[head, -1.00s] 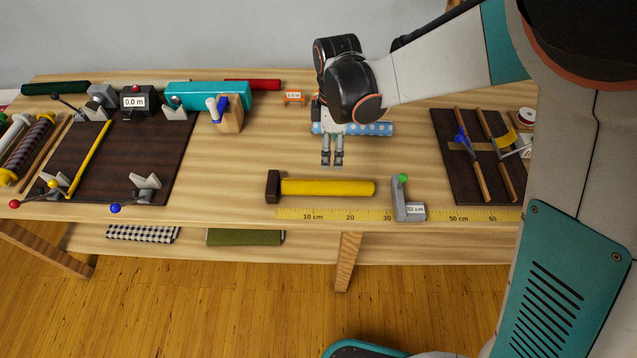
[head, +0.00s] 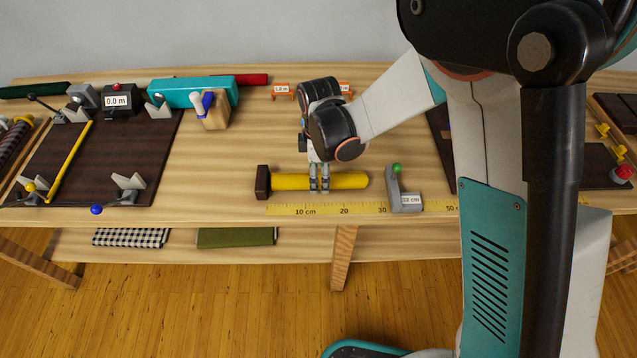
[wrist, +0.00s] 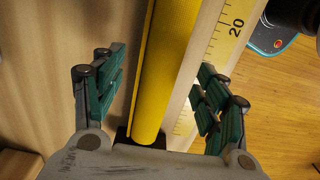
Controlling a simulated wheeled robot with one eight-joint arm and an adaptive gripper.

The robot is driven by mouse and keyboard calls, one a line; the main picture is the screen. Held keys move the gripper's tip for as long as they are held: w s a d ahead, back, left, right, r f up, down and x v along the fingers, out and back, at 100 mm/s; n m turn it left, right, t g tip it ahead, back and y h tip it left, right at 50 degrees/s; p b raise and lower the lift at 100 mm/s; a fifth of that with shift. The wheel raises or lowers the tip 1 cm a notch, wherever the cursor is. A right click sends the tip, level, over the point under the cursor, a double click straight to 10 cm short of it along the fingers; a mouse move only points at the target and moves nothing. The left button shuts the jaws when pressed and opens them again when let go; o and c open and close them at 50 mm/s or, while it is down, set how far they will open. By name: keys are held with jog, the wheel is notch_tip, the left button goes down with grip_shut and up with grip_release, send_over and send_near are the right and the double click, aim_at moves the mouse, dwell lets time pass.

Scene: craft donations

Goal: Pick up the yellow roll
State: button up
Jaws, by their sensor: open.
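The yellow roll (head: 345,181) lies on the wooden table just behind the measuring tape, its left end against a dark brown block (head: 263,182). My gripper (head: 319,188) is directly above the roll, pointing down, near its middle. In the wrist view the roll (wrist: 167,65) runs between the two open green fingers (wrist: 158,92), with a gap on each side. The fingers do not appear to touch it. The head view does not show clearly how low the fingertips are beside the roll.
A yellow measuring tape (head: 330,208) runs along the front edge. A grey stop with a green knob (head: 397,169) stands just right of the roll. A dark board with a yellow rod (head: 68,160) lies left. Folded cloths (head: 236,237) lie on the shelf below.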

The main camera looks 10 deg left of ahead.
aim_at(319, 176)
notch_tip(319, 176, down, 2)
jog(key=shift+f, duration=0.1)
jog(key=c, duration=1.3)
jog(key=shift+c, duration=0.2)
notch_tip(319, 176, up, 10)
jog(key=p, duration=0.5)
